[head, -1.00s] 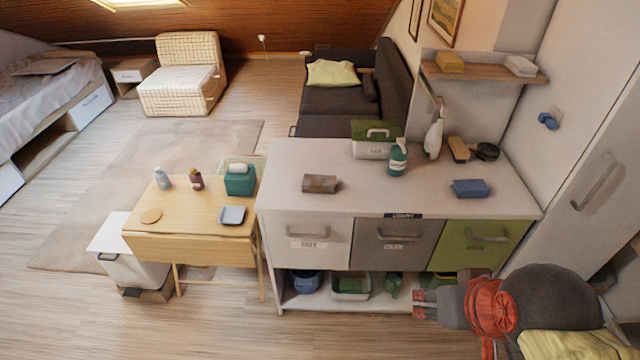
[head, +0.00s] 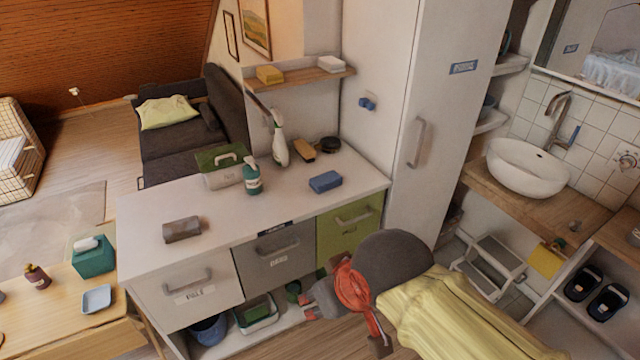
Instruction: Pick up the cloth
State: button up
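A yellow cloth (head: 546,260) hangs at the front edge of the wooden sink counter, on the right of the head view. A blue folded or block-like item (head: 325,181) lies on the white counter; I cannot tell if it is cloth or sponge. My gripper (head: 309,307) is low in front of the cabinet's open lower shelf, pointing left, well away from the yellow cloth. Its fingers are small and partly hidden by my arm, so I cannot tell how far apart they are. Nothing shows held in it.
The white cabinet (head: 150,228) stands close behind my gripper. A tall white cupboard (head: 440,60) separates it from the sink (head: 527,168). A grey step stool (head: 490,265) stands below the sink counter. Dark slippers (head: 607,302) lie on a shelf at the right.

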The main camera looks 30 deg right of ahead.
aim_at(181, 229)
jog(key=z, duration=0.35)
jog(key=j+z, duration=1.15)
jog(key=k+j, duration=0.15)
jog(key=j, duration=0.2)
jog(key=k+j+z, duration=0.1)
jog(key=j, duration=0.25)
jog(key=k+j, duration=0.2)
jog(key=j, duration=0.15)
jog(key=z, duration=0.05)
